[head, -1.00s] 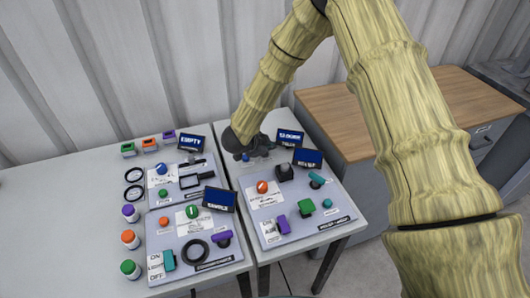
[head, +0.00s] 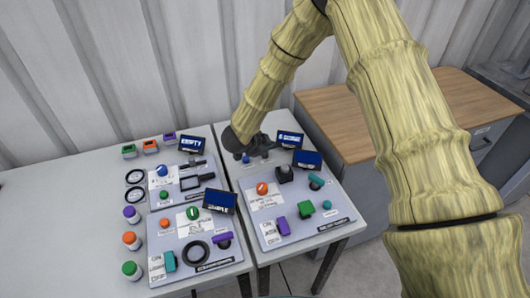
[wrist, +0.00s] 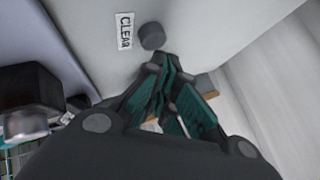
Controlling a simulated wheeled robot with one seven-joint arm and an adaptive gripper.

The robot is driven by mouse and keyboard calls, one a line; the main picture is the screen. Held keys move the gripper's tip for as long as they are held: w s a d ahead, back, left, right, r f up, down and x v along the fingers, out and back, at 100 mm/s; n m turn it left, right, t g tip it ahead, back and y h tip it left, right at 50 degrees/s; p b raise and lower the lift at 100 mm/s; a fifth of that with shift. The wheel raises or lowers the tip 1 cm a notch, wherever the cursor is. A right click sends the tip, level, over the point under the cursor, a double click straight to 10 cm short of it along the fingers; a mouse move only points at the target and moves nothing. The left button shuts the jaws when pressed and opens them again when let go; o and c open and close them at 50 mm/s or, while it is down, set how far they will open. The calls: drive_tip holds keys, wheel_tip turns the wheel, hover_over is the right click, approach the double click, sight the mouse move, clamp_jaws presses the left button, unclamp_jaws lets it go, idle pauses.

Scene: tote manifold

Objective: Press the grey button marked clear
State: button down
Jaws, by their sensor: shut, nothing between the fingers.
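The round grey button (wrist: 152,36) shows in the wrist view on a pale panel face, beside a white label (wrist: 125,31) that reads CLEAR. My gripper (wrist: 162,64) is shut and empty. Its dark fingertips lie just below the button in the picture, close to it; I cannot tell whether they touch it. In the head view my gripper (head: 262,152) is at the back of the right-hand table, over the far panel there. The grey button cannot be made out in that view.
Small dark screens (head: 306,159) stand near my gripper. A wooden-topped cabinet (head: 335,102) stands at the right. The left table's outer side (head: 60,215) is bare.

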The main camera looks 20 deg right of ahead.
sight(267, 155)
drive_tip(key=shift+r, duration=0.25)
drive_tip(key=shift+r+p, duration=1.85)
drive_tip(key=shift+r, duration=0.65)
